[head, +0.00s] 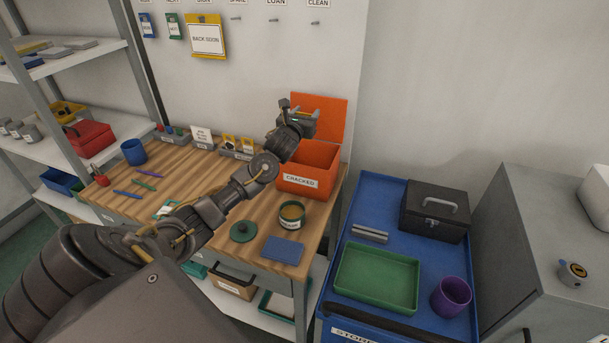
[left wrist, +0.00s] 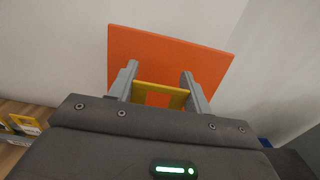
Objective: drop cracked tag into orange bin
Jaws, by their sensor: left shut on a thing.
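The orange bin (head: 308,170), labelled CRACKED, stands at the right back corner of the wooden bench with its orange lid (head: 325,117) raised. The lid also fills the middle of the left wrist view (left wrist: 170,50). My left gripper (head: 304,117) is above the bin, in front of the lid. In the left wrist view it is shut on a yellow-framed tag (left wrist: 146,88), with orange showing inside the frame. Any crack is too small to make out. The bin's inside is mostly hidden. My right gripper is not in view.
A grey tray with yellow tags (head: 238,150) sits left of the bin. An open round tin (head: 291,214), a dark green lid (head: 243,231) and a blue pad (head: 283,250) lie in front. A blue cart (head: 360,208) stands at right.

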